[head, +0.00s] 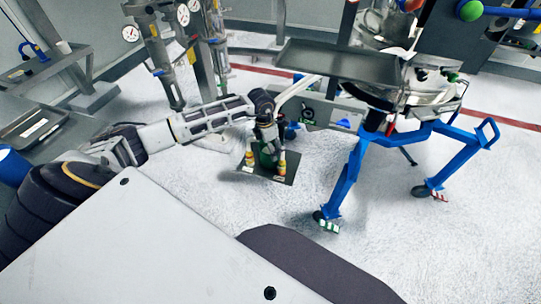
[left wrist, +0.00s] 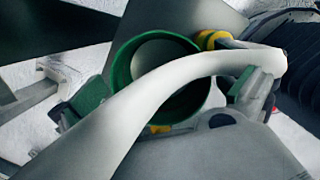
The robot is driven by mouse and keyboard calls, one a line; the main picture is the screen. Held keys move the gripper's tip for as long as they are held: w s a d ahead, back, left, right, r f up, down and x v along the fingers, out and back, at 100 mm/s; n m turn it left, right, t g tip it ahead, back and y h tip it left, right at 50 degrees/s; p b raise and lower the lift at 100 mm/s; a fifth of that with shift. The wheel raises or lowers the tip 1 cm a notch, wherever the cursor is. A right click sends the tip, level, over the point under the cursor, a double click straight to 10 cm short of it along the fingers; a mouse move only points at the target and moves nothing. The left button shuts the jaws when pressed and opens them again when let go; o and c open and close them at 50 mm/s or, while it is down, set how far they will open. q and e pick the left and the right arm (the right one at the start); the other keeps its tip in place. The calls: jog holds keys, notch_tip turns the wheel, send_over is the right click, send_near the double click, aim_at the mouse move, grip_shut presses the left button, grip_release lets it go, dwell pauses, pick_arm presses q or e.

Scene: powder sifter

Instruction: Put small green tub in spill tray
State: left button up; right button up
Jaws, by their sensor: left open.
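The small green tub (head: 267,157) is mostly hidden behind my left gripper in the head view. In the left wrist view I look into the round green tub (left wrist: 122,68), and a pale curved tube crosses over its mouth. Whether a finger touches the tub cannot be told. A flat grey tray (head: 335,62) on the sifter's left side looks like the spill tray; it appears empty. My right gripper is not in view.
A dark square plate (head: 268,175) lies below my left gripper. The sifter's blue legged frame (head: 345,175) stands to the right. A steel column with gauges (head: 205,75) stands behind my left arm.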

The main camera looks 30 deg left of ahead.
pick_arm(q)
jog(key=c, duration=1.6)
jog(key=shift+r, duration=0.2)
jog(key=shift+c, duration=0.2)
notch_tip(320, 180, up, 7)
jog(key=s+d+b, duration=0.1)
jog(key=s+d, duration=0.3)
jog(key=s, duration=1.3)
jog(key=shift+s+f, duration=0.15)
jog(key=shift+s, duration=0.05)
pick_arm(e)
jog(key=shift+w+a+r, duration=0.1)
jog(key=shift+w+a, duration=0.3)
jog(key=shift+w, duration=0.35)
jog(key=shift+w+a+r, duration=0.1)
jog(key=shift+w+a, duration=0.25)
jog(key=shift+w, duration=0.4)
pick_arm(q)
jog(key=shift+d, duration=0.1)
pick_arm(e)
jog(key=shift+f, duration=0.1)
